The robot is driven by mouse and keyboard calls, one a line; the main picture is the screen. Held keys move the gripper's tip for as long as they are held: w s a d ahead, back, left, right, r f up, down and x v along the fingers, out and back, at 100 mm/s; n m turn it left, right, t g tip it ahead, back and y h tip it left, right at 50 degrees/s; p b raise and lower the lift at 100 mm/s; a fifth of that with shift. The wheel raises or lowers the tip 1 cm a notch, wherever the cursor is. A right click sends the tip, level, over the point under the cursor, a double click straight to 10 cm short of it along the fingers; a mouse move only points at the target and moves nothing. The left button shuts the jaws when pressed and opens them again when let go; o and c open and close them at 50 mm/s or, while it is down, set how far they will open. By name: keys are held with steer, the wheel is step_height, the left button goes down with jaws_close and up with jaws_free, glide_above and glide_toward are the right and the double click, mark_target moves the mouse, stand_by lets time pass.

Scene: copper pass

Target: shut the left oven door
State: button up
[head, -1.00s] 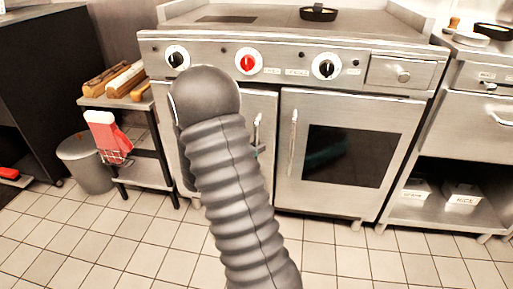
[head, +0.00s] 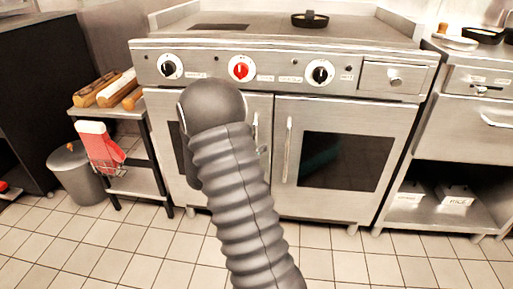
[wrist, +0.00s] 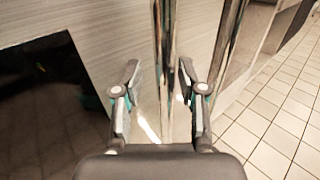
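The left oven door (head: 180,187) is on the range front, with my arm covering most of it. A strip of its dark window shows left of my arm, and its upright handle (head: 256,128) shows just right of it. How far ajar the door stands is hard to tell. In the wrist view, a shiny upright bar (wrist: 166,50) that looks like this handle runs between the fingers of my gripper (wrist: 161,103). The fingers are apart, one on each side; contact is unclear. My gripper is mostly hidden behind my arm in the head view.
The right oven door (head: 275,200) with its own handle is shut. A black pan (head: 310,20) sits on the range top. A side rack (head: 140,180) with a red mitt (head: 98,148) and a bin (head: 75,172) stand at left. Tiled floor (head: 90,250) is clear in front.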

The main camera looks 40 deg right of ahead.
steer(key=s+a, duration=0.1)
steer(key=a, duration=1.1)
stand_by(0.5)
